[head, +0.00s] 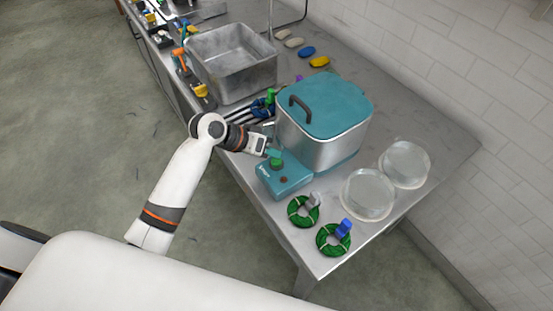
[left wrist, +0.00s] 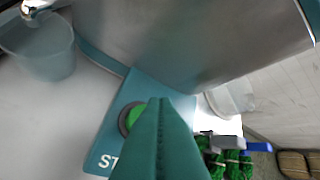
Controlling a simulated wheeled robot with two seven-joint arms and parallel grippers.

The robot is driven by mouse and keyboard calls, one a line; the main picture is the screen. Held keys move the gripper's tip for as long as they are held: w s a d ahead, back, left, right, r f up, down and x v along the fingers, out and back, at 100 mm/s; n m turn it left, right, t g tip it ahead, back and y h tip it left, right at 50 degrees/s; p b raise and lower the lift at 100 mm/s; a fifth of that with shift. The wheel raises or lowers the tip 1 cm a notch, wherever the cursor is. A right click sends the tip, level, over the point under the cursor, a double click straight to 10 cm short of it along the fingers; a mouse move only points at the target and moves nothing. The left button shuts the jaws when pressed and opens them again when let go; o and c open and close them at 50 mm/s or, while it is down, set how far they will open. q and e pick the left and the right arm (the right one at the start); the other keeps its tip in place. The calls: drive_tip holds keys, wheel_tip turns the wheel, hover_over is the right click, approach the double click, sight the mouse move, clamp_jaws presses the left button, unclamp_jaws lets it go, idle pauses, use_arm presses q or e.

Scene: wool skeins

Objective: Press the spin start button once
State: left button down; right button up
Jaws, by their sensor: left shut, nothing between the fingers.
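The spin start button is a green round button (head: 277,164) on a teal control box (head: 291,180) at the near left corner of the spinner. The spinner (head: 322,146) is a steel tub with a teal lid and dark handle. My left gripper (head: 272,153) is shut and empty, its teal fingertips right at the button. In the left wrist view the fingers (left wrist: 160,125) cover much of the green button (left wrist: 132,116) in its dark ring. Only the letters "ST" show on the box. I cannot tell whether the fingertips touch the button. My right gripper is not in view.
Two green skeins (head: 303,211) with grey and blue tags lie at the table's near end. Two clear round bowls (head: 369,194) stand to the right. A steel basin (head: 231,62) is farther back. Coloured soap-like pieces (head: 307,51) lie along the tiled wall.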

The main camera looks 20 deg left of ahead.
sight(271, 163)
use_arm(q)
drive_tip(key=shift+f, duration=0.1)
idle(0.3)
drive_tip(key=shift+f, duration=0.35)
drive_tip(key=shift+f, duration=0.6)
idle(0.8)
drive_tip(key=shift+r+p, duration=1)
drive_tip(key=shift+r, duration=0.05)
wheel_tip(271, 163, up, 5)
drive_tip(key=p, duration=0.5)
